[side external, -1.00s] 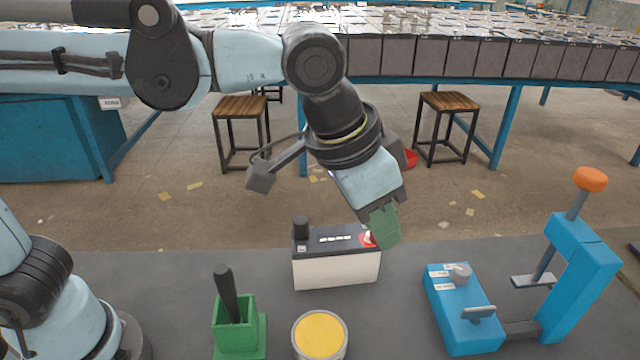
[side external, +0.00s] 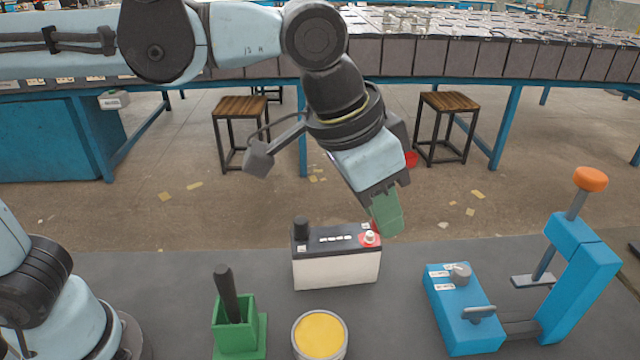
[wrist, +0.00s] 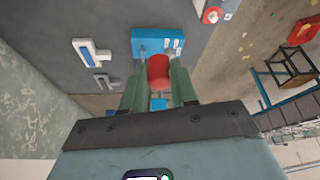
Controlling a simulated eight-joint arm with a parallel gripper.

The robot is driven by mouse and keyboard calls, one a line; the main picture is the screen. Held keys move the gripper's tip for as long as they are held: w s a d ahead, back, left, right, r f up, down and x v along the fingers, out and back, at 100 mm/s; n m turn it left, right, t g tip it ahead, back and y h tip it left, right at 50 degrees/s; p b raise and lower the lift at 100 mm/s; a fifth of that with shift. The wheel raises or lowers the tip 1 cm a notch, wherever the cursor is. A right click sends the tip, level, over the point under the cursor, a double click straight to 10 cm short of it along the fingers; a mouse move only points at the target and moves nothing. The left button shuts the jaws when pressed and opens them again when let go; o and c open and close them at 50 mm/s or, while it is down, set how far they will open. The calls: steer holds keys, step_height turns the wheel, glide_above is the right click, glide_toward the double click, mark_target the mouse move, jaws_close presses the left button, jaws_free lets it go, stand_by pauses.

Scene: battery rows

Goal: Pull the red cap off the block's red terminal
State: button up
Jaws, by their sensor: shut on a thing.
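The block (side external: 336,265) is a white battery with a dark top, standing on the grey bench. Its red terminal (side external: 370,238), at the right end of the top, shows a bare metal post on a red base. The terminal also shows at the top edge of the wrist view (wrist: 212,14). My gripper (side external: 386,217) has green fingers and is just above and right of the terminal, apart from it. In the wrist view the fingers (wrist: 157,85) are shut on the red cap (wrist: 157,70). In the side view the fingers mostly hide the cap.
A black post (side external: 301,228) stands at the block's left end. In front are a green holder (side external: 240,338) with a black handle and a tin (side external: 320,338) with yellow contents. A blue fixture (side external: 463,315) with an orange-knobbed lever stands right. Bench between block and fixture is clear.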

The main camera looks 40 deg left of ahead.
steer(key=shift+r, duration=2)
